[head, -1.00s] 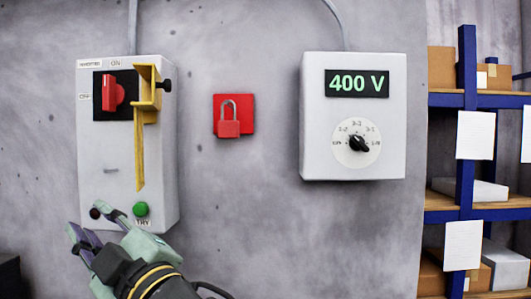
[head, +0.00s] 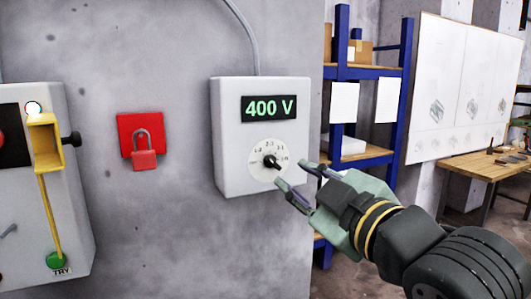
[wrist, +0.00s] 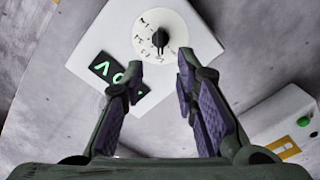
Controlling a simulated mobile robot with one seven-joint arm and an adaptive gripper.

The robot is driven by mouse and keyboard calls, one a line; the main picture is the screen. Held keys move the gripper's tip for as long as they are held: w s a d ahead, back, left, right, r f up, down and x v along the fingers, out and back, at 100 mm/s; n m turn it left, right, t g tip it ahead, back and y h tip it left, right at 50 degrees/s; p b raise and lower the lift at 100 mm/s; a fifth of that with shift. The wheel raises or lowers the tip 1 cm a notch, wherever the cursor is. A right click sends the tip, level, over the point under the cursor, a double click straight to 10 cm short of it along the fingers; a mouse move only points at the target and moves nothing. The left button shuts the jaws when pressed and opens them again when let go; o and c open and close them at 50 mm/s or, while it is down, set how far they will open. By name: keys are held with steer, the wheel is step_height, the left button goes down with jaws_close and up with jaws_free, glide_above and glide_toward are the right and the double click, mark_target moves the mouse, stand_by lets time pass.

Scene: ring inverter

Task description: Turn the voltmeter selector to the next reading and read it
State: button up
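The voltmeter is a pale grey box (head: 230,140) on the wall, with a dark display (head: 268,108) reading 400 V in green. The knob also shows in the wrist view (wrist: 160,41), just beyond my fingertips. My gripper (head: 292,174) is open and empty, to the lower right of the dial in the head view. In the wrist view (wrist: 157,65) the knob lies between the finger lines, apparently untouched. Small dial marks are hard to read.
To the left hang a red padlock (head: 144,160) on a red plate (head: 128,125) and a switch box (head: 75,215) with a yellow bracket (head: 46,142) and green button (head: 56,260). Blue shelving (head: 341,60) and a wooden workbench (head: 470,165) stand right.

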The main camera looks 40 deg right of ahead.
mark_target(273, 163)
steer(key=p+x, duration=0.2)
steer(key=x, duration=0.7)
steer(key=shift+w, duration=0.1)
steer(key=shift+c, duration=0.4)
jaws_close()
